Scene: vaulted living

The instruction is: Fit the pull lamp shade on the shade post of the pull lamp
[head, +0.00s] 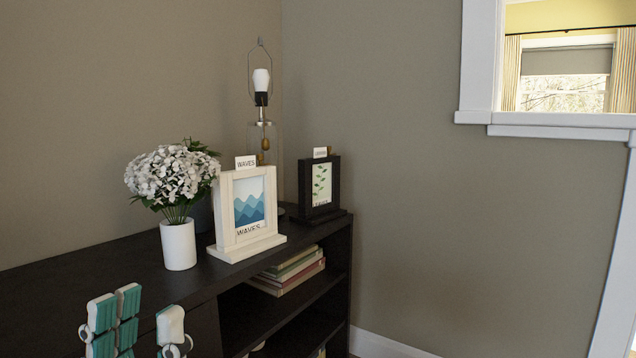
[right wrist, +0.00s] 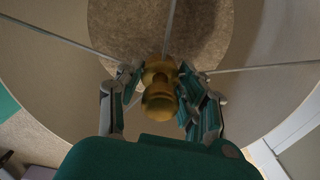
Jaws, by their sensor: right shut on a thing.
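The pull lamp (head: 263,138) stands at the back of the dark cabinet, partly behind the white picture frame. It has a clear body, a white bulb and a thin wire harp topped by the shade post (head: 260,42), which is bare. In the right wrist view, the pull lamp shade (right wrist: 55,50) fills much of the picture as a wide pale ring with thin spokes. My right gripper (right wrist: 163,85) is shut on the shade's gold knob at the hub. The shade does not show in the head view. My left gripper (head: 148,310) is low at the left, open and empty.
The wall space around the harp is clear.

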